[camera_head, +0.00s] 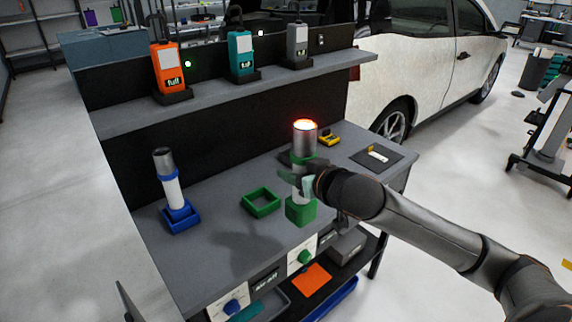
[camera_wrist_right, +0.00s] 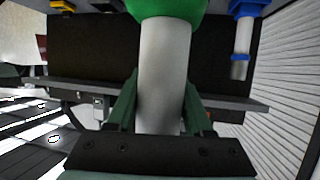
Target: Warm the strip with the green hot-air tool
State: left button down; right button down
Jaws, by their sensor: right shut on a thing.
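The green hot-air tool (camera_head: 304,141) stands upright in my right gripper (camera_head: 303,182), its metal nozzle up and its tip glowing orange-red. Its green base (camera_head: 300,211) is above or near the bench top; I cannot tell if it touches. In the right wrist view the tool's white body (camera_wrist_right: 165,65) lies between the two fingers of my right gripper (camera_wrist_right: 160,105). An empty green square holder (camera_head: 260,202) lies left of the tool. A small pale strip (camera_head: 378,155) lies on a dark mat (camera_head: 398,160) at the bench's right end. My left gripper is not seen.
A blue hot-air tool (camera_head: 172,185) stands in its blue holder at the left. A yellow object (camera_head: 329,138) lies behind the green tool. Orange (camera_head: 166,70), teal (camera_head: 241,54) and grey (camera_head: 298,43) units stand on the shelf above. A white car (camera_head: 420,50) is behind.

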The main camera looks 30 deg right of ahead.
jog(key=s+d+b, duration=0.1)
jog(key=s, duration=0.8)
jog(key=shift+d+r, duration=0.15)
jog(key=shift+d, duration=0.1)
jog(key=shift+w, duration=0.1)
dwell(0.4)
jog(key=w+a+r, duration=0.1)
jog(key=a+r, duration=0.1)
jog(key=a, duration=0.4)
jog(key=w+a+r, duration=0.2)
jog(key=a, duration=0.4)
jog(key=shift+r, duration=0.4)
jog(key=shift+d, duration=0.1)
